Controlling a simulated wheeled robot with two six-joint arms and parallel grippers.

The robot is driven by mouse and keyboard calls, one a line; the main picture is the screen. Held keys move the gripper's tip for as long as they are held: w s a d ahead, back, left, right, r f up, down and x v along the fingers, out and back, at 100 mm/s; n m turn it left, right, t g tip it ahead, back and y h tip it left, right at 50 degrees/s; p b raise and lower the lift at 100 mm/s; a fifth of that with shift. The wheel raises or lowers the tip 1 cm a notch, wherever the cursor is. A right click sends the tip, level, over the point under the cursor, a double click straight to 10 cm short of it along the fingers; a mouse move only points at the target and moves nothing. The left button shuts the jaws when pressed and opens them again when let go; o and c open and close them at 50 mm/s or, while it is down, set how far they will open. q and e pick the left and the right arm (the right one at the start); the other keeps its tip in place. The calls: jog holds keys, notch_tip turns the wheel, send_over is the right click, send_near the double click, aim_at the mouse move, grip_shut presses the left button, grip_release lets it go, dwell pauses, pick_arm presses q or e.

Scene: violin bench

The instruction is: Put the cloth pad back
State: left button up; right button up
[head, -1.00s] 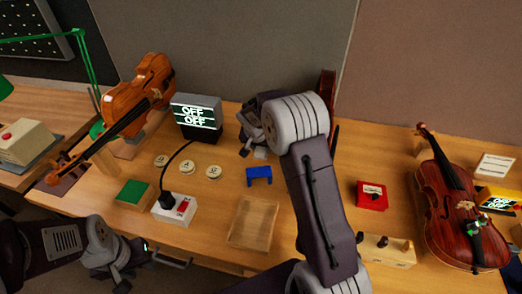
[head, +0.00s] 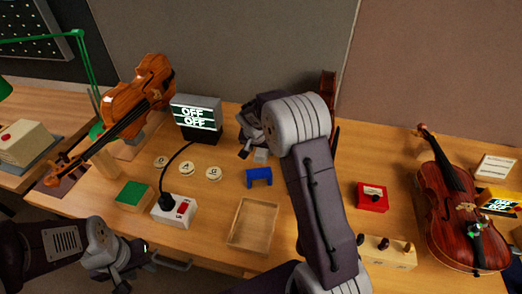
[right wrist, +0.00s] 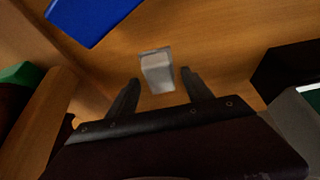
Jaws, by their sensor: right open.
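A small pale grey-white block, which looks like the cloth pad (head: 260,156), lies on the bench behind the blue stand. My right gripper (head: 251,147) is low over the bench beside it, partly hidden by my own arm. In the right wrist view the pale pad (right wrist: 156,70) shows between and just beyond the two parted fingertips (right wrist: 160,77). The gripper is open and holds nothing; I cannot tell whether a finger touches the pad. My left gripper (head: 130,262) is at the lower left by the front edge, its jaws unclear.
The blue stand (head: 259,177) is close in front of the pad. An open wooden tray (head: 235,241) lies nearer me. A green-topped block (head: 134,194), a power switch box (head: 174,211), round discs and a display (head: 197,117) are left. A red box (head: 372,196) and violin (head: 457,215) are right.

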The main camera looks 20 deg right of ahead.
pick_arm(q)
jog(key=shift+r, duration=0.25)
pick_arm(e)
jog(key=v, duration=1)
jog(key=shift+r, duration=0.3)
pick_arm(q)
jog(key=shift+s, duration=0.1)
pick_arm(e)
jog(key=shift+s+a+f, duration=0.1)
jog(key=shift+s+a, duration=0.05)
